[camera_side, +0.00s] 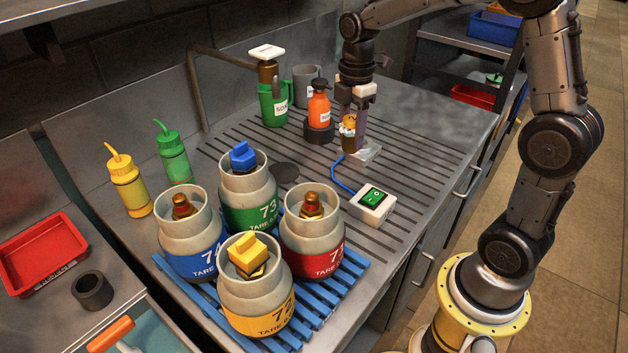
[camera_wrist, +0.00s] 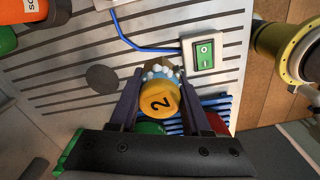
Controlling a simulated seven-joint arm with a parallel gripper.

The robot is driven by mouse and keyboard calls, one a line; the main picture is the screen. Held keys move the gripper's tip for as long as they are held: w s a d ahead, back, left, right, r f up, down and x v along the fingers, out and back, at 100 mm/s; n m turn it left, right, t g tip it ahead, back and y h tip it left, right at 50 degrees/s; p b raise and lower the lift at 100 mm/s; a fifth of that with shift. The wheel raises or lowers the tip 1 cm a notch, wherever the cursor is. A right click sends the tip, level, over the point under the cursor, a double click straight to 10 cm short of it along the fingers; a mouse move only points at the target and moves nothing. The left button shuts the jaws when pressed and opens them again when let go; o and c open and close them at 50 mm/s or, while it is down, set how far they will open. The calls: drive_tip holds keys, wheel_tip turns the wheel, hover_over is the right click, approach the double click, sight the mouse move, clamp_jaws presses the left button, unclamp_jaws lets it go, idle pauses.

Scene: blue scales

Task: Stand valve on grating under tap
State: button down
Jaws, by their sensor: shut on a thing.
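My gripper (camera_side: 355,108) points down over the right part of the grating (camera_side: 425,150). It is shut on a small valve (camera_side: 349,143) with a brass-coloured body and white foam. In the wrist view the valve (camera_wrist: 158,100) shows a yellow end marked 2 between the fingers (camera_wrist: 157,100), with foam beyond it. It is close above or beside a pale block (camera_side: 369,153); I cannot tell whether they touch. The tap (camera_side: 222,55) is a bent grey pipe at the back left. A dark disc (camera_side: 285,172) lies flat on the grating, also in the wrist view (camera_wrist: 102,78).
An orange bottle (camera_side: 319,110), a green mug (camera_side: 274,106) and a grey mug (camera_side: 304,80) stand behind. A switch box (camera_side: 372,205) with a blue cable (camera_side: 341,184) lies in front. Several gas cylinders (camera_side: 256,308) stand on a blue pallet (camera_side: 345,275). Bare grating surrounds the disc.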

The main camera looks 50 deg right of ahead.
drive_tip(key=w+a+f+m, duration=0.3)
drive_tip(key=w+a+m, duration=0.55)
drive_tip(key=m, duration=0.95)
drive_tip(key=s+d+r+m, duration=0.15)
drive_tip(key=s+d, duration=0.25)
drive_tip(key=s, duration=0.5)
drive_tip(key=s+d+r+m, duration=0.1)
drive_tip(key=s+d+r, duration=0.25)
drive_tip(key=s, duration=0.45)
hover_over(341, 174)
drive_tip(key=f, duration=1)
drive_tip(key=shift+s+a, duration=0.1)
drive_tip(key=shift+s, duration=0.15)
drive_tip(key=shift+w+f, duration=0.15)
drive_tip(key=shift+f, duration=0.75)
drive_tip(key=shift+w+f, duration=0.1)
drive_tip(key=shift+f, duration=0.75)
